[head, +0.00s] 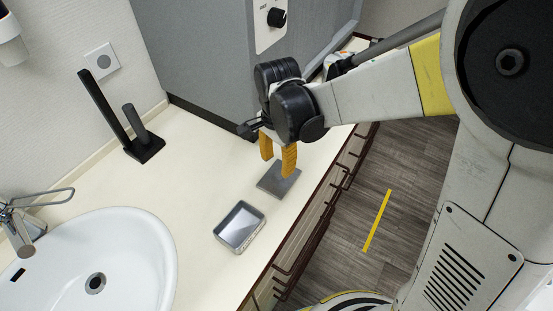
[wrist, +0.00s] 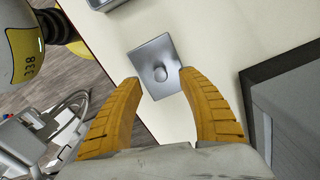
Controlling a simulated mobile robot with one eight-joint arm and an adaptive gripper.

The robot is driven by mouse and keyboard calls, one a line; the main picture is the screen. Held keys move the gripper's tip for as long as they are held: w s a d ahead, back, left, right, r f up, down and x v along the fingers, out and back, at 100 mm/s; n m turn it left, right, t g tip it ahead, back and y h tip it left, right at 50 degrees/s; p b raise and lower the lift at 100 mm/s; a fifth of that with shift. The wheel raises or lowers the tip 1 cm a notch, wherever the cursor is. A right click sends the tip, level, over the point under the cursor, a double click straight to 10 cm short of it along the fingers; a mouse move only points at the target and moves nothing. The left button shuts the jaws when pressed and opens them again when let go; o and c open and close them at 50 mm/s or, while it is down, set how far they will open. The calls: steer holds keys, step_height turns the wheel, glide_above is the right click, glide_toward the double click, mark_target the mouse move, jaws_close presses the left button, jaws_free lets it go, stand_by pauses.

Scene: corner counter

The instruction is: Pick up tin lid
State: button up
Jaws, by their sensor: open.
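The tin lid (head: 278,181) is a flat grey metal square lying on the cream counter. In the wrist view the lid (wrist: 151,56) shows a round raised knob at its middle. My gripper (head: 278,160) is above the lid with its yellow fingers pointing down. In the wrist view my gripper (wrist: 157,75) has its fingers wide apart, with nothing between them, and the lid shows beyond the fingertips. The open tin (head: 240,227), a square grey metal box, stands on the counter just left of and nearer than the lid. Its edge (wrist: 104,3) shows at the top of the wrist view.
A white round sink (head: 138,262) with a tap (head: 22,232) is at the lower left. A black upright holder (head: 143,148) stands near the wall. A grey cabinet (head: 200,60) rises behind my gripper. The counter's front edge with dark rails (head: 312,232) is close right of the lid.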

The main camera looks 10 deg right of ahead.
mark_target(279, 173)
steer(key=f+b, duration=0.1)
steer(key=f, duration=0.1)
steer(key=f+b, duration=0.1)
steer(key=f, duration=0.2)
steer(key=shift+w+d+f+b, duration=0.1)
steer(key=shift+d+f+b, duration=0.1)
steer(key=shift+b, duration=0.1)
steer(key=shift+r, duration=0.1)
jaws_close()
